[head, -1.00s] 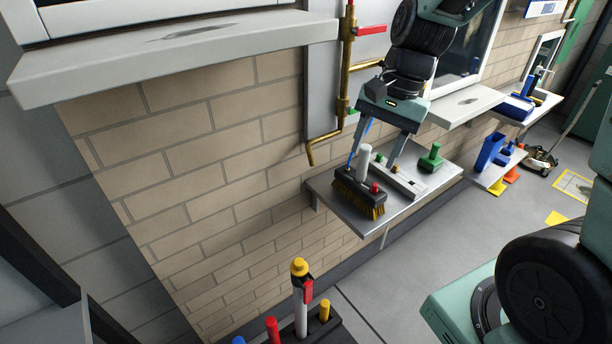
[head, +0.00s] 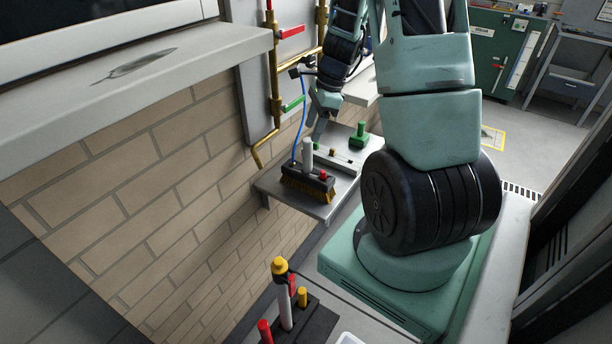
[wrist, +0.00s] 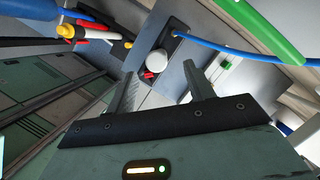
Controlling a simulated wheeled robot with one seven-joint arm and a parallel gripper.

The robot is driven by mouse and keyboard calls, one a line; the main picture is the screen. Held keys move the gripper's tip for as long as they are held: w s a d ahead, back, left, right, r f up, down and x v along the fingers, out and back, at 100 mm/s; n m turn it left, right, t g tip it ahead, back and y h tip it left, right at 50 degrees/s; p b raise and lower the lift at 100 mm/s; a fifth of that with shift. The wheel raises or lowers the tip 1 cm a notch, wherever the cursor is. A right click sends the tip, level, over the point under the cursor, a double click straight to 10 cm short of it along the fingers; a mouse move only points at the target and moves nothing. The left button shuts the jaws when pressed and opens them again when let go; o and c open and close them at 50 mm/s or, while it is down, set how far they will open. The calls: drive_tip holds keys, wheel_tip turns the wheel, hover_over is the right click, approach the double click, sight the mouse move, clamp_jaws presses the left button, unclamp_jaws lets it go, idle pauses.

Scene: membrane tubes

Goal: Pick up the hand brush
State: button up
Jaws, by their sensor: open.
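The hand brush (head: 306,189) has a dark block, brown-yellow bristles, an upright white handle and a small red knob. It sits near the front end of a grey wall shelf (head: 320,210). In the wrist view the brush (wrist: 157,62) is seen from above, its white handle top and red knob between the fingers in the picture. My gripper (head: 322,116) is open and empty, above and behind the brush in the head view, apart from it. Its two fingers also show in the wrist view (wrist: 158,72), pointing toward the brush.
A green block with a knob (head: 359,136) stands farther back on the shelf. A blue hose (head: 299,120) hangs by brass pipes (head: 274,80) on the wall. A dark rack (head: 312,322) with a yellow-topped post stands in front. A window ledge (head: 130,80) juts out at left.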

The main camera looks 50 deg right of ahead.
sight(306, 151)
drive_tip(key=x, duration=0.8)
drive_tip(key=shift+s+a+f+p, duration=0.15)
drive_tip(key=shift+f+p, duration=0.1)
drive_tip(key=shift+p, duration=0.15)
clamp_jaws()
drive_tip(key=shift+r, duration=0.1)
idle(0.9)
